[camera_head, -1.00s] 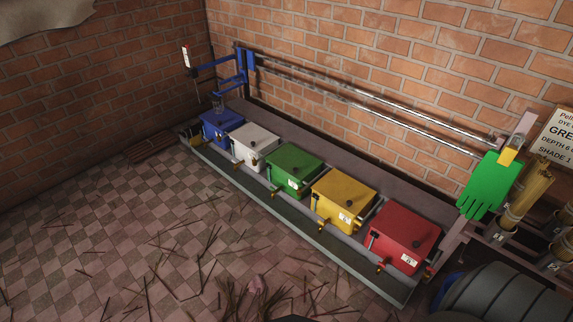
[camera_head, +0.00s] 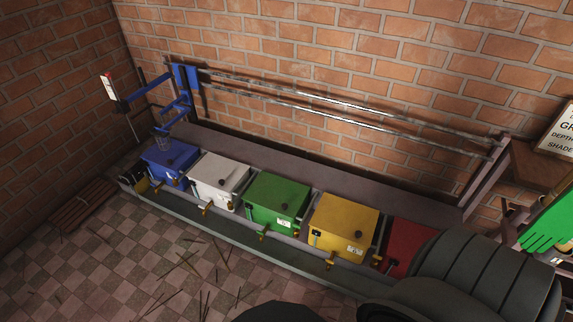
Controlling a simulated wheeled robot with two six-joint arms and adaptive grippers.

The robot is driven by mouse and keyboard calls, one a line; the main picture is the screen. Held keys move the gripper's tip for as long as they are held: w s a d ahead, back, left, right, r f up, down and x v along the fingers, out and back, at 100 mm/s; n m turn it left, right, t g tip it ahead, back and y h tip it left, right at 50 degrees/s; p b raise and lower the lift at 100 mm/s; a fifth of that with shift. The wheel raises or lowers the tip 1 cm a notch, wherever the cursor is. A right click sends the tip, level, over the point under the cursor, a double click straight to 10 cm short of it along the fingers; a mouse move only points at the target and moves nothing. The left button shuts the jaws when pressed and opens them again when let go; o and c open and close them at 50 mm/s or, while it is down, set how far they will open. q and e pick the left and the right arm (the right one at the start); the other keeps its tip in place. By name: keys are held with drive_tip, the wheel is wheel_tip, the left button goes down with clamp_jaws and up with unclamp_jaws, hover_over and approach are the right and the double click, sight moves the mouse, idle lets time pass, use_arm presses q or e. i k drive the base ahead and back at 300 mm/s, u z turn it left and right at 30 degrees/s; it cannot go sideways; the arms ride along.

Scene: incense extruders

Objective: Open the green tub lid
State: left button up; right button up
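The green tub (camera_head: 275,203) stands in the middle of a row of coloured tubs, between the white and the yellow one. Its lid (camera_head: 279,190) is shut flat on top, with a small dark knob. Neither of my grippers shows in the head view. A dark grey ribbed arm part of mine fills the lower right, and another dark rounded part shows at the bottom middle. Nothing touches the green tub.
Blue (camera_head: 170,160), white (camera_head: 219,180), yellow (camera_head: 343,228) and red (camera_head: 408,246) tubs share the low trough. My arm partly hides the red one. Metal rails (camera_head: 330,112) run along the brick wall behind. A green glove-shaped piece (camera_head: 548,226) is at the right edge.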

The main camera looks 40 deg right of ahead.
sight(284, 197)
drive_tip(key=z, duration=0.45)
drive_tip(key=i, duration=0.95)
drive_tip(key=z, duration=1.55)
drive_tip(key=i, duration=0.7)
drive_tip(key=z, duration=0.75)
